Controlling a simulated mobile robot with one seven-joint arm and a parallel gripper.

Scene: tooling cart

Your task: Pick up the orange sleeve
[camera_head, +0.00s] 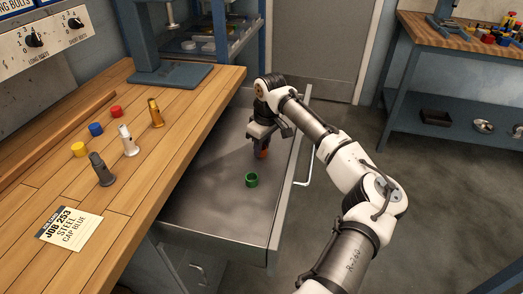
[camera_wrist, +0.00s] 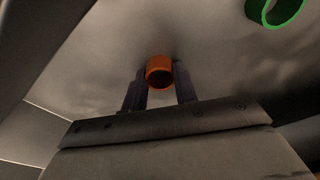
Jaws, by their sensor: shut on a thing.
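The orange sleeve (camera_head: 263,153) is in the open metal drawer in the head view, partly hidden by my gripper (camera_head: 257,143). In the wrist view the orange sleeve (camera_wrist: 160,71) is a short hollow ring between the two dark fingers of my gripper (camera_wrist: 160,80). The fingers are shut on its sides. I cannot tell whether the sleeve touches the drawer floor or is held just above it.
A green sleeve (camera_head: 251,180) lies in the drawer (camera_head: 215,214) near the orange one. The wooden bench (camera_head: 133,185) on the left holds several bolts, coloured caps and a job card (camera_head: 68,226). The drawer walls surround my gripper.

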